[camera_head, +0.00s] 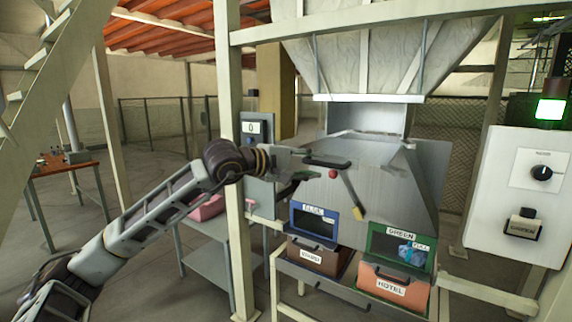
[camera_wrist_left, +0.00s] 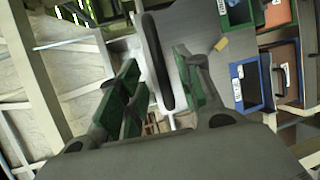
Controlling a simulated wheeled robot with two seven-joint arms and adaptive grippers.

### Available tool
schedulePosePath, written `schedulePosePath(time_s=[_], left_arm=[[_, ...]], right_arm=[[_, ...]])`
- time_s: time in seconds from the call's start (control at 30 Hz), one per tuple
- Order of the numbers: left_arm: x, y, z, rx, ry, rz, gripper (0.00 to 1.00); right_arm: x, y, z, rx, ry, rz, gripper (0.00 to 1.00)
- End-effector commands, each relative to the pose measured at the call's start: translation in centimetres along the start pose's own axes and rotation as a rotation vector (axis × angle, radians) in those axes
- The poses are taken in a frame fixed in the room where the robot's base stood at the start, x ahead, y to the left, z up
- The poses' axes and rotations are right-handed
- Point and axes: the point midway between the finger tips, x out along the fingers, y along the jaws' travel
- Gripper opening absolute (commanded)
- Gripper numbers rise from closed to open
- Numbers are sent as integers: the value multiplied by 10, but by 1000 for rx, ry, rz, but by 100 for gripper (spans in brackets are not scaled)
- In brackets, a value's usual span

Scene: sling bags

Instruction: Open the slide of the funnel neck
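The funnel neck (camera_head: 370,118) hangs under the big grey hopper (camera_head: 365,60), above a sloping metal chute (camera_head: 395,185). A black bar-shaped handle (camera_head: 328,161), which looks like that of the slide, sticks out at the neck's left side. In the left wrist view the handle (camera_wrist_left: 158,62) lies lengthwise between the fingers. My left gripper (camera_head: 305,166) is at the handle, its green-padded fingers (camera_wrist_left: 160,88) spread on either side with gaps showing. Whether a pad touches it I cannot tell. The slide plate is mostly hidden. My right gripper is in no view.
A red knob (camera_head: 332,174) and a yellow tab (camera_head: 357,213) sit near the handle. A blue-framed bin (camera_head: 314,221) and a green-framed bin (camera_head: 400,246) stand below. A post (camera_head: 232,190) rises close behind my left forearm. A control box (camera_head: 518,195) is at right.

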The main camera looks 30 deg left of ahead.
Motion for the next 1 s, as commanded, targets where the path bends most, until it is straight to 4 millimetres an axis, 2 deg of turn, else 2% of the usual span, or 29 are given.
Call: schedulePosePath(time_s=[0.2, 1.0], left_arm=[[-12, -1, 1, 3, 0, -4, 35], [-36, -1, -1, -1, 2, -2, 35]], right_arm=[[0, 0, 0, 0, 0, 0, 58], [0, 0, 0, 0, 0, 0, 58]])
